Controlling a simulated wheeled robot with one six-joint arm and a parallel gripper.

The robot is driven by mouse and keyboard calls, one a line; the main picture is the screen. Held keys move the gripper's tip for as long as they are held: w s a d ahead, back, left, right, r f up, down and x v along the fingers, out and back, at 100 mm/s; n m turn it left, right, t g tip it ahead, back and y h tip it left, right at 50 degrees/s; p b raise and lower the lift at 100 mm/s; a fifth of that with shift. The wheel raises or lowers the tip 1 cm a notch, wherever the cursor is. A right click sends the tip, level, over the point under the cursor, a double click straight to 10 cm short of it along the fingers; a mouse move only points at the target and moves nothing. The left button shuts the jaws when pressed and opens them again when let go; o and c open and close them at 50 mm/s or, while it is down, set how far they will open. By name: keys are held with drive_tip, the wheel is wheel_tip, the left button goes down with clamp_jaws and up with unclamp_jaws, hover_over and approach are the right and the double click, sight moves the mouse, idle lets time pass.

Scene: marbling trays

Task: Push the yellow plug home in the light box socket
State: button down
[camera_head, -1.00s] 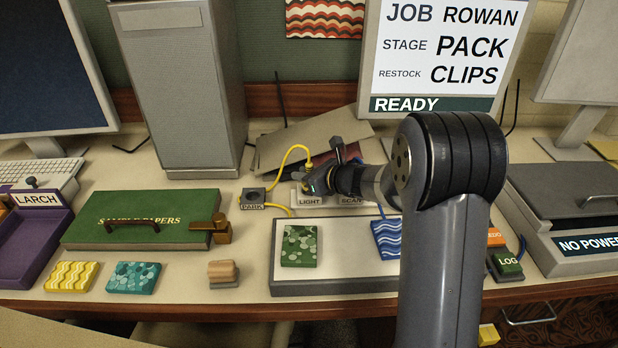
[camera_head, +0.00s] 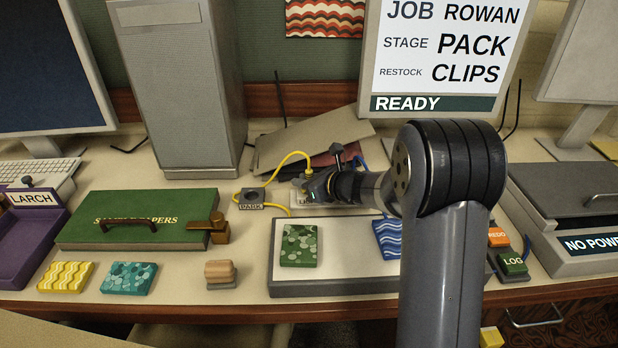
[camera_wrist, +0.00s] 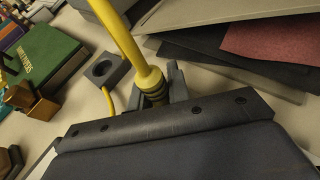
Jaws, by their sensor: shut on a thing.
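The yellow plug (camera_head: 308,173) is upright in my gripper (camera_head: 309,188), with its yellow cable arching off to the left. It also shows in the wrist view (camera_wrist: 151,80), where the jaws (camera_wrist: 163,90) are closed around its dark lower part. My gripper is low over the white socket block (camera_head: 296,197) and covers most of its LIGHT label. The plug's tip and the socket opening are hidden, so I cannot tell how deep it sits. The light box (camera_head: 340,288) is in front, with a green and a blue patterned piece on top.
The PARK holder (camera_head: 251,198) stands empty left of the socket block and shows in the wrist view (camera_wrist: 104,70). A green sample box (camera_head: 120,235) is at left. Loose boards (camera_head: 310,140) lie behind my gripper. A screen (camera_head: 440,60) reads READY.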

drive_tip(key=c, duration=1.3)
unclamp_jaws()
drive_tip(key=shift+o, duration=0.2)
drive_tip(key=shift+r, duration=0.1)
drive_tip(key=v, duration=1)
drive_tip(key=shift+s+d, duration=0.2)
drive_tip(key=shift+r, duration=0.1)
drive_tip(key=x, duration=1.1)
drive_tip(key=shift+s, duration=0.1)
drive_tip(key=shift+d+r+p, duration=0.15)
drive_tip(key=shift+r+p, duration=0.3)
drive_tip(key=shift+r, duration=0.05)
